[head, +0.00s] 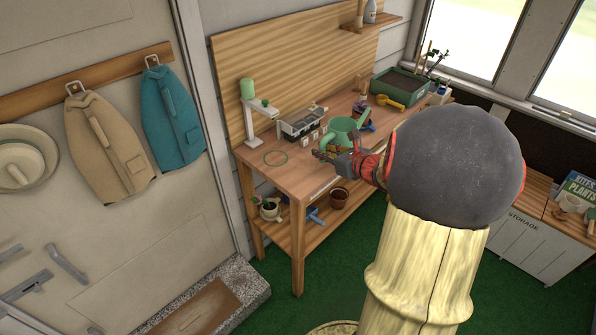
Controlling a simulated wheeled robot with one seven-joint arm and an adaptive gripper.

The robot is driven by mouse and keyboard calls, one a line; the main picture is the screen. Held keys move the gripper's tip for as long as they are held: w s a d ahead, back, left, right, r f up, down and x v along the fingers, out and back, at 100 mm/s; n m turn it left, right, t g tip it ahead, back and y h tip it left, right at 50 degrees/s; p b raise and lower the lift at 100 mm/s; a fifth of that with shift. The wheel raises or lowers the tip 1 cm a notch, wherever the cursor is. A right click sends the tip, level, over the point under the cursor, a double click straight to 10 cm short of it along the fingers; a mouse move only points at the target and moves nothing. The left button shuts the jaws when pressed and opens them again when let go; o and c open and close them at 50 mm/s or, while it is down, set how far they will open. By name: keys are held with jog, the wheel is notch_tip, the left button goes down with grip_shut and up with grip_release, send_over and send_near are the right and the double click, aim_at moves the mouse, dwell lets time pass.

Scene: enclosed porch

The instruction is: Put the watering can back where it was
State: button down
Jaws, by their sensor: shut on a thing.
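The green watering can (341,129) is above or on the wooden workbench (285,180), near its front edge; I cannot tell whether its base touches the top. Its spout points up to the right. My gripper (332,153) is shut on the watering can from the front. The fingers and the can's lower part overlap, so the exact grip is hard to see. A thin green ring (276,158) lies flat on the bench top to the left of the can, with bare wood inside it.
A seedling tray (302,122) stands behind the can, and a white stand with a green top (250,110) is at the back left. A green planter box (400,86) and a yellow scoop (390,101) are farther right. Pots sit on the lower shelf (300,226).

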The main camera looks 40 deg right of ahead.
jog(key=shift+w+a+f+b, duration=0.8)
jog(key=shift+w+f+b, duration=0.25)
jog(key=shift+w+f, duration=1.1)
jog(key=shift+w+a+f+b, duration=0.8)
jog(key=shift+w+f+b, duration=0.25)
jog(key=shift+w+f, duration=1.05)
jog(key=shift+w+a+f+b, duration=0.8)
jog(key=shift+w+f+b, duration=0.25)
jog(key=shift+w+f, duration=1.1)
jog(key=shift+f, duration=0.2)
jog(key=c, duration=1.8)
grip_release()
jog(key=shift+s, duration=0.1)
jog(key=shift+o, duration=0.3)
